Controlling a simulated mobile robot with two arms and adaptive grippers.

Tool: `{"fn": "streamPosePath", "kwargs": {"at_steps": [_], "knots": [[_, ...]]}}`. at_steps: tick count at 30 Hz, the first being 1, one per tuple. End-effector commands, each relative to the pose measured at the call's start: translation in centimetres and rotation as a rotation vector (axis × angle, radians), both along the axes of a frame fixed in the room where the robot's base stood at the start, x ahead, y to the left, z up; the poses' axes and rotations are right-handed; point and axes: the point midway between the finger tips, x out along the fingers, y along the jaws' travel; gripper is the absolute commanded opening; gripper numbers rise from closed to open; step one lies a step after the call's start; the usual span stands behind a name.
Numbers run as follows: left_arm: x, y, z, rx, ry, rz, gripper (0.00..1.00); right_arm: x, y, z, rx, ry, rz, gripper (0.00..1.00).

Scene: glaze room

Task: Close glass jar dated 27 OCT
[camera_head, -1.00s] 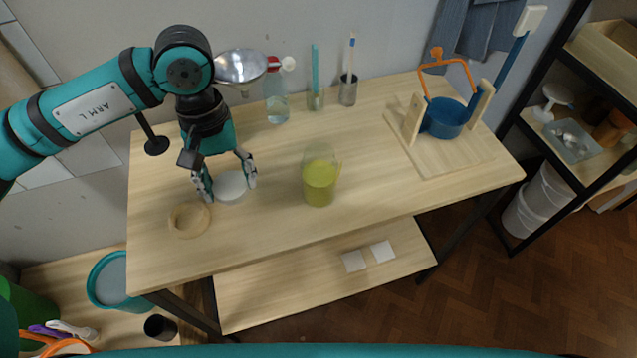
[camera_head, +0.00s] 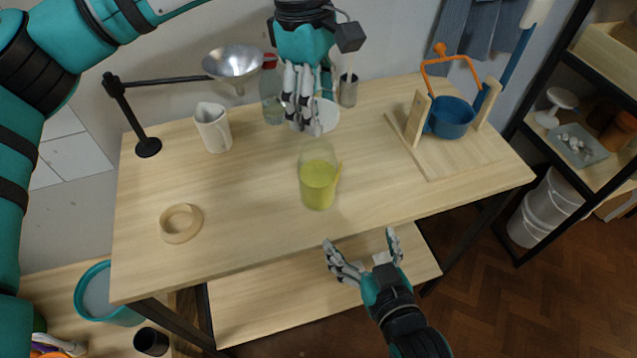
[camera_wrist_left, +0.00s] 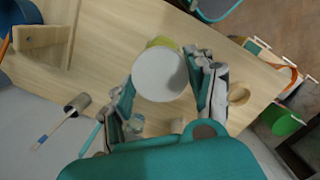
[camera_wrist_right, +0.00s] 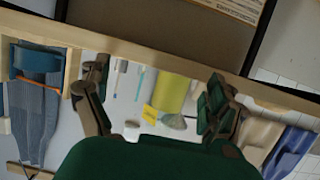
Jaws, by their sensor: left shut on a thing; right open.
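The glass jar (camera_head: 318,188) with yellow-green contents stands upright and open-topped near the table's front middle. It also shows in the right wrist view (camera_wrist_right: 173,90), with a yellow tag (camera_wrist_right: 150,114) on it; I cannot read any date. My left gripper (camera_head: 303,126) is shut on a round white lid (camera_head: 327,116), holding it above the table behind the jar. In the left wrist view the lid (camera_wrist_left: 160,75) sits between the fingers and covers most of the jar (camera_wrist_left: 162,42). My right gripper (camera_head: 360,241) is open and empty, in front of the table edge.
A white pitcher (camera_head: 212,128), a funnel (camera_head: 236,64) on a black stand, a bottle (camera_head: 271,98) and a metal cup (camera_head: 348,90) stand behind.

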Motion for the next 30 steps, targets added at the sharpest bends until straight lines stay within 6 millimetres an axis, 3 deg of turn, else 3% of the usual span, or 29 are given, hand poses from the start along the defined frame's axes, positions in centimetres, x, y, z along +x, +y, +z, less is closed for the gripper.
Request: {"fn": "streamPosePath", "kwargs": {"at_steps": [6, 12, 23, 30], "knots": [[0.0, -0.1, 0.1, 0.0, 0.0, 0.004, 0.46, 0.0, 2.6, 4.6, 0.069, -0.206, 0.027, 0.93], [0.0, -0.1, 0.1, 0.0, 0.0, 0.006, 0.46, -0.3, 3.8, 7.0, 0.104, -0.311, 0.04, 0.93], [0.0, -0.1, 0.1, 0.0, 0.0, 0.006, 0.46, -0.3, 3.9, 7.2, 0.107, -0.319, 0.04, 0.93], [0.0, -0.1, 0.1, 0.0, 0.0, 0.006, 0.46, 1.9, 4.6, 7.3, 0.108, -0.324, 0.04, 0.93]]}}
